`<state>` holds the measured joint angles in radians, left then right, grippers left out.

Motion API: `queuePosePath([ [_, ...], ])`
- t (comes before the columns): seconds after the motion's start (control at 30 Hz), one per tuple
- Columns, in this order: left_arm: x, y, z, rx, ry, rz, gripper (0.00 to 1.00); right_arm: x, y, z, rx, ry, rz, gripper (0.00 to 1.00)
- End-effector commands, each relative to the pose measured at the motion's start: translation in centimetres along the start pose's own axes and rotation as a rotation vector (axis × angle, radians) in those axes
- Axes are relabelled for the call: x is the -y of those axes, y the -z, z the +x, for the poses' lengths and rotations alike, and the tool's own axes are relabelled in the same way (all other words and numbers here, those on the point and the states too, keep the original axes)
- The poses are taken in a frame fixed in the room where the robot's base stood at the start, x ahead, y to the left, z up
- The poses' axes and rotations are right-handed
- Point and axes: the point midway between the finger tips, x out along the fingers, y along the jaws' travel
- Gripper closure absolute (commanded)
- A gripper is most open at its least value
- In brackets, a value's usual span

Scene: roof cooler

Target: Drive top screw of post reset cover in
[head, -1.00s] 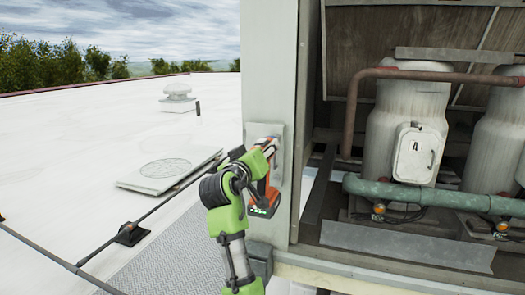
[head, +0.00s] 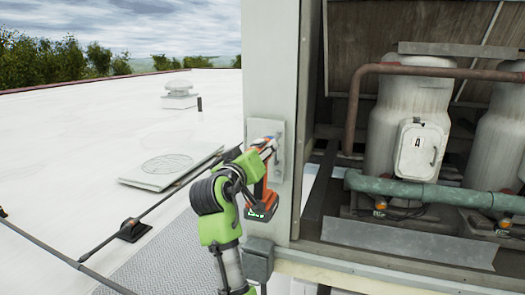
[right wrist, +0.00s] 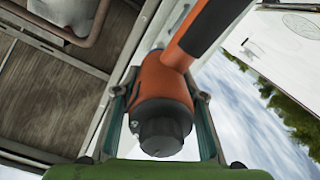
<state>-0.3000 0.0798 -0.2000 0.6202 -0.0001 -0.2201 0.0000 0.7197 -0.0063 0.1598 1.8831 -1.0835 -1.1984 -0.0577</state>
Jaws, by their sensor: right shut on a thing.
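My right gripper (right wrist: 160,105) is shut on an orange and black power screwdriver, the driver (right wrist: 158,85). In the head view the driver (head: 262,196) is held upright by its body, its handle and battery hanging down and its nose toward the post (head: 268,60). The grey reset cover plate (head: 279,165) is on the post face, partly hidden behind the driver and my right gripper (head: 254,160). The nose is at the upper part of the cover; whether it touches a screw cannot be told. No screw can be made out. My left gripper is not in view.
Right of the post is an open bay with white tanks (head: 405,110), a rusty pipe (head: 355,100) and a green pipe (head: 430,191). A small grey box (head: 258,262) is low on the post. The white roof (head: 70,140) at left has a flat hatch (head: 168,170) and rods.

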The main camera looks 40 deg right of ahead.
Motion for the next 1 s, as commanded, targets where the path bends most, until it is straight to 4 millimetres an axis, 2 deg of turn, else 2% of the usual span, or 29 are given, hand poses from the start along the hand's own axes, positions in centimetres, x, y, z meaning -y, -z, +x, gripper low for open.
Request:
queuePosePath([
  [0.6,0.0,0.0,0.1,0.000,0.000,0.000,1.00,-0.3,0.5,-2.7,-0.011,-0.005,0.004,1.00],
  [1.0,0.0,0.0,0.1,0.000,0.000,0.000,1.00,-0.3,0.4,-3.3,-0.011,-0.004,0.004,1.00],
])
